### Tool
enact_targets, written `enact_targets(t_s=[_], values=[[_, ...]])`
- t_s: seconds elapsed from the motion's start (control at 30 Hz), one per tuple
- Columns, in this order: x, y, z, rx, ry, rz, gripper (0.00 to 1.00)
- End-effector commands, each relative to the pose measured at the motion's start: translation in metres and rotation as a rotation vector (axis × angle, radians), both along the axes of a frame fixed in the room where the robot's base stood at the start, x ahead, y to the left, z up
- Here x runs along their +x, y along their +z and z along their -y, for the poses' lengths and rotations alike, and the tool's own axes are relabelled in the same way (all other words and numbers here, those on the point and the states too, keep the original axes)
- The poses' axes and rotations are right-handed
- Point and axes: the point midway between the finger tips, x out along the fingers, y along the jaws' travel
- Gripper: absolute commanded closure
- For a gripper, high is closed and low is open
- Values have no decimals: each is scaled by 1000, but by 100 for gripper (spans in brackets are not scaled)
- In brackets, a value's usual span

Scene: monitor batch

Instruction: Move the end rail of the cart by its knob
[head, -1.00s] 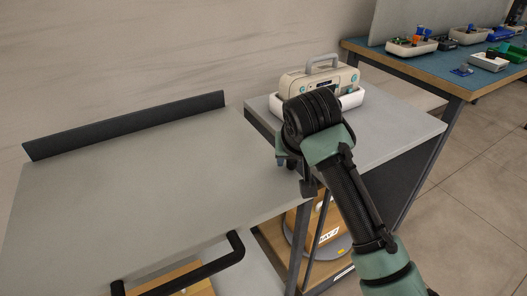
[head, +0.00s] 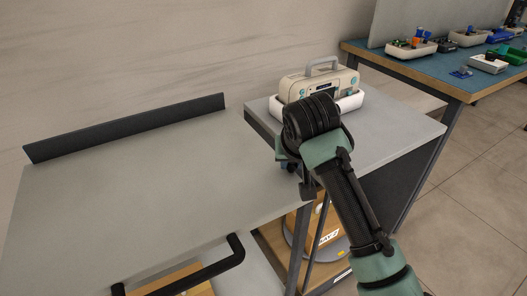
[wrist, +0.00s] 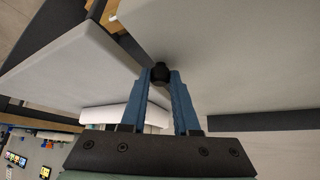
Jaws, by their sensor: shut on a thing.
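The cart has a grey flat top (head: 140,190) at left in the head view. A black round knob (wrist: 160,73) shows in the wrist view between the tips of my blue fingers. My gripper (wrist: 160,78) is shut on this knob, at the gap between the cart top and the bench beside it. In the head view my gripper (head: 288,164) is at the cart's right edge, and my wrist hides the knob. I cannot clearly make out the end rail under my gripper.
A dark upright strip (head: 125,127) runs along the cart's back edge. A black handle (head: 190,277) is at its front. At right, a grey bench (head: 400,130) bears a beige device (head: 320,82) in a white tray (head: 351,101). A blue-topped workbench (head: 430,70) stands behind.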

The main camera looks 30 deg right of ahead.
Motion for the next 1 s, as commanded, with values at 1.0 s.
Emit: enact_targets(t_s=[1.0], values=[[0, 47, 0, -2, -1, 2, 100]])
